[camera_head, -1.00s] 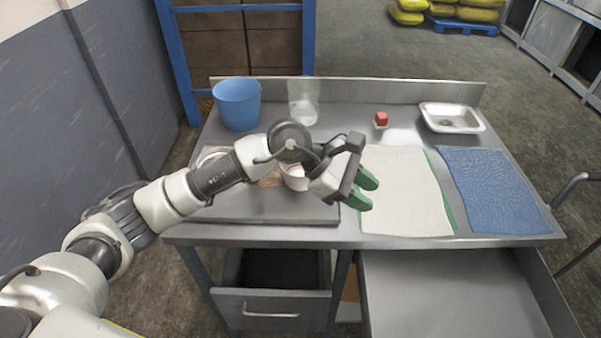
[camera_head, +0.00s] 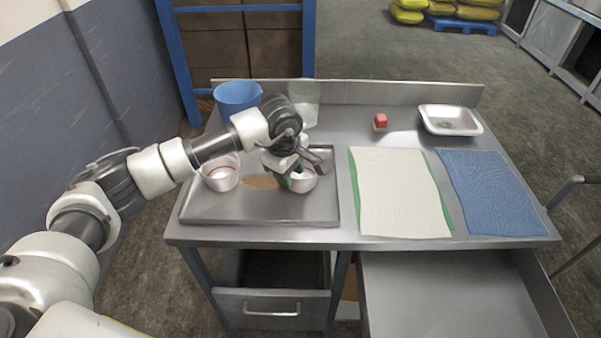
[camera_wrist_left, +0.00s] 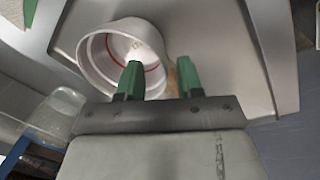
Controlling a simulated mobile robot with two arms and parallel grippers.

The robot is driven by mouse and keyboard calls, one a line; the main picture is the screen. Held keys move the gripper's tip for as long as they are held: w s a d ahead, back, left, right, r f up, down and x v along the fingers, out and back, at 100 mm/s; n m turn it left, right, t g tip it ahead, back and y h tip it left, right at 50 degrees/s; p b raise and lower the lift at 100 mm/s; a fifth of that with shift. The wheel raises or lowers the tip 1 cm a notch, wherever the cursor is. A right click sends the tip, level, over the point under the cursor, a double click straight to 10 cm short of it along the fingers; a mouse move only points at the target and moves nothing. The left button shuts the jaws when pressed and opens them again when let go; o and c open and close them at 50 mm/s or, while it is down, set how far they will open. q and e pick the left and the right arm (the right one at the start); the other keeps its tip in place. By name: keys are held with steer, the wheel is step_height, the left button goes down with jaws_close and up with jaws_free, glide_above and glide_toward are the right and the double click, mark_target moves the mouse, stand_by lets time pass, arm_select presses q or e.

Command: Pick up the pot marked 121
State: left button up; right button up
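Two small whitish pots stand on the grey metal tray (camera_head: 210,210). The left pot (camera_head: 221,178) is clear of the arm. The right pot (camera_head: 304,183) is partly hidden by my left gripper (camera_head: 291,180), which points down at its left side. In the left wrist view the pot (camera_wrist_left: 95,55) has a red line inside. The gripper (camera_wrist_left: 160,80) is open there, one green finger over the pot's mouth and the other outside its wall, with the rim between them. I cannot tell whether they touch it. My right gripper is not in view.
A brownish patch (camera_head: 259,181) lies on the tray between the pots. A blue bucket (camera_head: 237,97) and a clear container (camera_head: 304,113) stand behind.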

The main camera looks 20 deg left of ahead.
mark_target(292, 190)
arm_select(q)
steer(key=f+p, duration=0.1)
steer(key=f, duration=0.3)
steer(key=shift+w, duration=0.2)
jaws_close()
steer(key=shift+r, duration=0.1)
